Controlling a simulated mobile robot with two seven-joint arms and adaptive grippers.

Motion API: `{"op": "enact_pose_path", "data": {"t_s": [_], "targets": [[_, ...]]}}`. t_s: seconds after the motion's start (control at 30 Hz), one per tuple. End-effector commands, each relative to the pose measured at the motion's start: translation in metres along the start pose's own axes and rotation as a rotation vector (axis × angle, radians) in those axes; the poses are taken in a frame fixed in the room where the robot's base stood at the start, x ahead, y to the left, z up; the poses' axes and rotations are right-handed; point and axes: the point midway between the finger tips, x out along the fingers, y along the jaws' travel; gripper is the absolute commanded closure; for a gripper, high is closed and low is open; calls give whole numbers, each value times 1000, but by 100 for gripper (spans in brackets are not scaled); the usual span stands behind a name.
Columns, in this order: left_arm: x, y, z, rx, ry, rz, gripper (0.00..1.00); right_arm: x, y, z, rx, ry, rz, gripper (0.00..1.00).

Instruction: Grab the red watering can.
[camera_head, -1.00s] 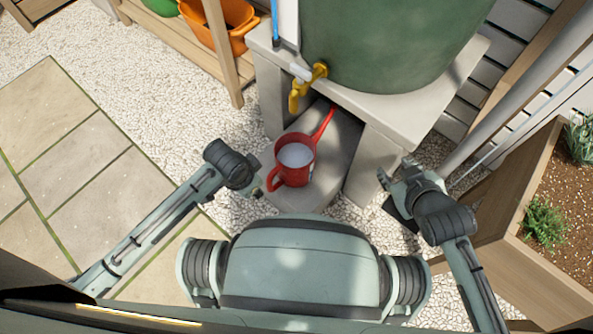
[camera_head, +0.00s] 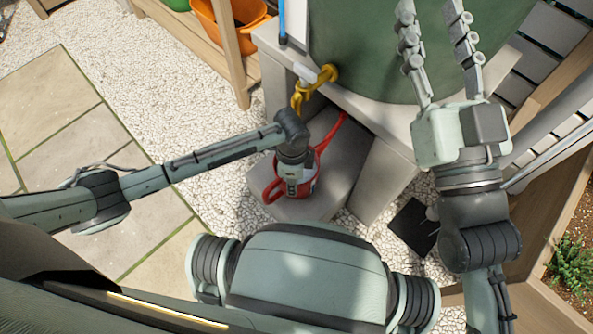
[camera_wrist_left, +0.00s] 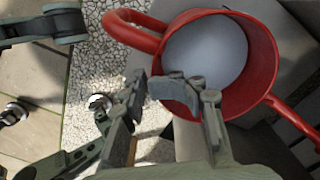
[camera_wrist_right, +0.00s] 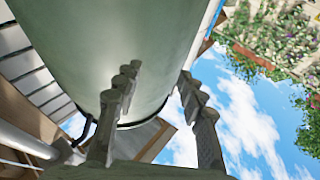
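The red watering can (camera_head: 272,190) stands on the low grey slab under the tap, with its long spout pointing up and to the right. My left arm covers much of it in the head view. In the left wrist view the red can (camera_wrist_left: 262,60) is seen from above, with pale water inside and its loop handle at upper left. My left gripper (camera_wrist_left: 165,88) is over the can's near side with its fingers apart, not visibly closed on the handle or rim. My right gripper (camera_head: 432,15) is raised in front of the green barrel, open and empty; its fingers also show in the right wrist view (camera_wrist_right: 158,85).
The green barrel (camera_head: 365,45) with a yellow tap (camera_head: 312,88) stands on a grey stone stand (camera_head: 385,125) above the can. A wooden shelf with an orange pot (camera_head: 225,25) is at upper left. A wooden planter (camera_head: 540,225) is at right. Gravel lies open at left.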

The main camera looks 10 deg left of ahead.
Motion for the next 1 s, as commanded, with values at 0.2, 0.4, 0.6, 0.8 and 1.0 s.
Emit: {"op": "enact_pose_path", "data": {"t_s": [0.2,0.4,0.6,0.8,1.0], "targets": [[28,-4,1,-3,-6,4,73,-1,2,-17,-5,141,2,60],[52,-7,0,-2,-4,3,73,-6,6,-42,-14,299,5,60],[55,-7,1,-2,-4,0,73,-7,6,-49,-16,332,6,60],[54,-8,1,-3,-4,-1,84,-7,6,-48,-16,330,6,60],[54,-8,1,-3,-3,-1,100,-7,6,-48,-16,329,6,60]]}}
